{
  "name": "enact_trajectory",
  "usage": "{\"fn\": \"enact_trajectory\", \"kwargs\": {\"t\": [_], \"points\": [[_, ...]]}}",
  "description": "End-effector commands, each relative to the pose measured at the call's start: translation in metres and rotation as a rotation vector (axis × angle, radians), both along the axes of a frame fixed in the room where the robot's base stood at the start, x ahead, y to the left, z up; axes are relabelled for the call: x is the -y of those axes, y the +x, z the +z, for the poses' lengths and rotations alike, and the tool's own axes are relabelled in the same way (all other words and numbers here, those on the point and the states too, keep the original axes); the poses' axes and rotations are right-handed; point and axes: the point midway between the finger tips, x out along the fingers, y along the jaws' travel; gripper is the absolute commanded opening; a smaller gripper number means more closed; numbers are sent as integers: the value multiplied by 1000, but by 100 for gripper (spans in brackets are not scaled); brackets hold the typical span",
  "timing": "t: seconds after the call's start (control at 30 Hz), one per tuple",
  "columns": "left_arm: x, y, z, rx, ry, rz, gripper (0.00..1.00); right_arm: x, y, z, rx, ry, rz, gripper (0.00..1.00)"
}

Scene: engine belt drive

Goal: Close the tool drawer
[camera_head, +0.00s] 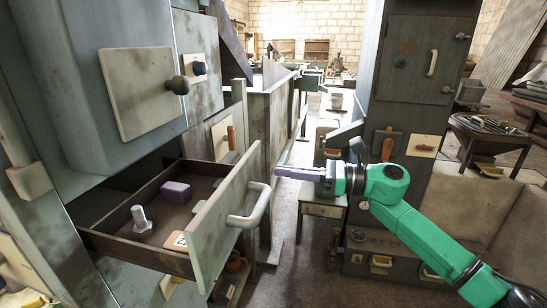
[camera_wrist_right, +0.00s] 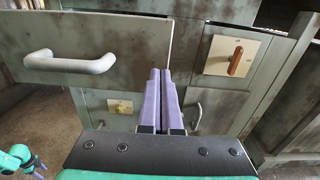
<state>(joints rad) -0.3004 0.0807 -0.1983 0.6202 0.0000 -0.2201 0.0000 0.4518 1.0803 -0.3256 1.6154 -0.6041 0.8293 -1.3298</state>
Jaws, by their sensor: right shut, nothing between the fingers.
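The tool drawer (camera_head: 222,222) stands pulled out of the grey cabinet at the left in the head view. It holds a purple block (camera_head: 175,192), an upright metal bolt (camera_head: 141,219) and a small number card (camera_head: 176,241). Its pale bar handle (camera_head: 252,207) is on the front panel. The handle also shows at upper left in the right wrist view (camera_wrist_right: 70,64). My right gripper (camera_head: 278,172) is shut and empty, its purple fingers pointing left, just right of the drawer front and above the handle. In the wrist view its fingers (camera_wrist_right: 160,75) appear right of the handle.
A cabinet door with a dark knob (camera_head: 178,85) hangs above the drawer. A panel with an orange handle (camera_head: 231,137) is behind it. A tall grey cabinet (camera_head: 420,60) stands at the right. Floor shows between the two.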

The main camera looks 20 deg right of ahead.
Motion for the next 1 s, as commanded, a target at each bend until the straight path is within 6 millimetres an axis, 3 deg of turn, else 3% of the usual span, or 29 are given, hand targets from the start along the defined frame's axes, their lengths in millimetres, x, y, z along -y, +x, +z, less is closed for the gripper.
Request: {"fn": "enact_trajectory", "kwargs": {"t": [0.03,0.2,0.77,1.0], "points": [[0,0,12,0,0,0,54,-8,5,7,0,4,1,0],[0,0,19,0,0,0,54,-25,16,2,-3,3,-1,0],[1,0,20,0,-1,-2,54,-34,22,-1,-3,3,0,0],[1,0,24,0,-1,-3,54,-64,40,1,-1,6,1,0]]}}
